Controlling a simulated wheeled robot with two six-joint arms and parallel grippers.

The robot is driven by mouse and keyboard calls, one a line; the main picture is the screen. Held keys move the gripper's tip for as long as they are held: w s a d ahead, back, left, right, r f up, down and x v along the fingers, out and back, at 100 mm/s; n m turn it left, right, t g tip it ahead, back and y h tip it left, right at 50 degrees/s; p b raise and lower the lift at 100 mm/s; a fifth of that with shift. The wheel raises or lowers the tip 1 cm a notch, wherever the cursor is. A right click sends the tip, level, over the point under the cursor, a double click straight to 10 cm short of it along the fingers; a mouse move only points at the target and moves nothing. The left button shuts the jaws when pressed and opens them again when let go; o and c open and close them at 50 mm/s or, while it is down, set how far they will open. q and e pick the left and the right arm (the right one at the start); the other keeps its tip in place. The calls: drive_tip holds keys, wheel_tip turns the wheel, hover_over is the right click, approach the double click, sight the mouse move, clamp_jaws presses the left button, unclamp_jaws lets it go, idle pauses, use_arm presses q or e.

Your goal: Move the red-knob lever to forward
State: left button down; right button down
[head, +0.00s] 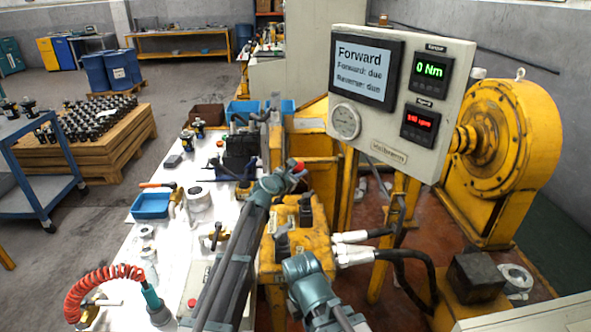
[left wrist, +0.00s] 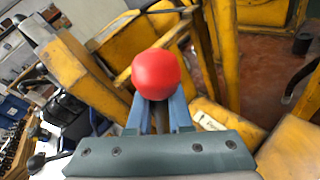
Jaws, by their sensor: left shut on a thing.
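The lever's red knob (left wrist: 156,74) sits at the tips of the two blue fingers of my left gripper (left wrist: 157,100), which is shut on it. In the head view the knob (head: 297,165) is a small red spot at my left gripper (head: 292,175), above the yellow motor block (head: 312,243). The lever's rod is mostly hidden behind the gripper. My right arm's teal wrist is low in the head view, in front of the block; the right fingers cannot be made out.
A panel (head: 395,150) at the upper right has a screen (head: 362,72) headed "Forward", with "due" on both lines below. The torque display (head: 430,67) reads 0 Nm. White hose fittings (head: 352,247) leave the block's right side. A cluttered white bench (head: 180,240) stands at left.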

use_arm(q)
drive_tip(key=shift+s+d, duration=0.1)
drive_tip(key=shift+d, duration=0.05)
drive_tip(key=c, duration=0.8)
unclamp_jaws()
drive_tip(key=shift+f, duration=0.1)
drive_tip(key=shift+c, duration=0.2)
drive_tip(key=p+v, duration=0.3)
drive_tip(key=v, duration=1)
drive_tip(key=shift+s+a, duration=0.2)
drive_tip(key=shift+s, duration=0.1)
